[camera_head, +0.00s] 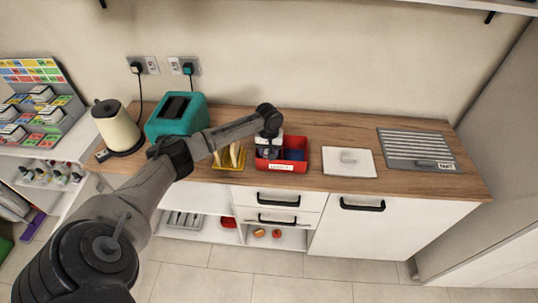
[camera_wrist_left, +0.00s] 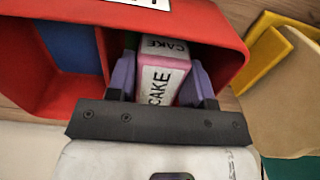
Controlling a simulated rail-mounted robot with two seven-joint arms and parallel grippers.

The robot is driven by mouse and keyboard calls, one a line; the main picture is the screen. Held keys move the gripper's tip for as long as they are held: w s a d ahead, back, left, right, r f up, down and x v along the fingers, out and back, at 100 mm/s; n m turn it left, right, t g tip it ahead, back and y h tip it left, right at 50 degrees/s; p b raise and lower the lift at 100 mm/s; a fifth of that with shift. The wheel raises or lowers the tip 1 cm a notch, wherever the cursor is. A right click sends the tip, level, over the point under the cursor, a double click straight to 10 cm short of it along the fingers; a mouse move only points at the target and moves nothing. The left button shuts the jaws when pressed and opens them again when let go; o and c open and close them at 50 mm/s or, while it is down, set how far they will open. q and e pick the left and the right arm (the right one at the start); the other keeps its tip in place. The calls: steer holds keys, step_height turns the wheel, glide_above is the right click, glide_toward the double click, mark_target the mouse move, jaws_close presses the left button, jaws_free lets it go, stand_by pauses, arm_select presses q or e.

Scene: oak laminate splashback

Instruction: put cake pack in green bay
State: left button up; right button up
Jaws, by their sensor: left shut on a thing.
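The pink and white cake pack (camera_wrist_left: 163,76), labelled CAKE, is between the purple-padded fingers of my left gripper (camera_wrist_left: 158,82) in the left wrist view. It is within one compartment of the red bin (camera_wrist_left: 222,30). In the head view my left gripper (camera_head: 268,152) reaches down into the left part of the red bin (camera_head: 303,156), and the pack is hidden there. A stepped rack (camera_head: 40,119) at the far left has coloured bays, several of them green, with small items on it. My right gripper is out of view.
A blue piece (camera_wrist_left: 75,44) fills the bin's other compartment. A yellow holder with bread slices (camera_head: 230,157) stands left of the bin. The teal toaster (camera_head: 178,112) and cream kettle (camera_head: 116,127) stand between bin and rack. A white board (camera_head: 340,165) lies right.

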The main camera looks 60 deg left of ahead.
arm_select(q)
steer(key=shift+f, duration=0.85)
steer(key=o, duration=0.7)
steer(key=shift+f, duration=0.1)
steer(key=shift+c, duration=0.2)
step_height(320, 180, up, 11)
steer(key=shift+f+p, duration=0.2)
steer(key=shift+p, duration=0.75)
steer(key=shift+r, duration=0.9)
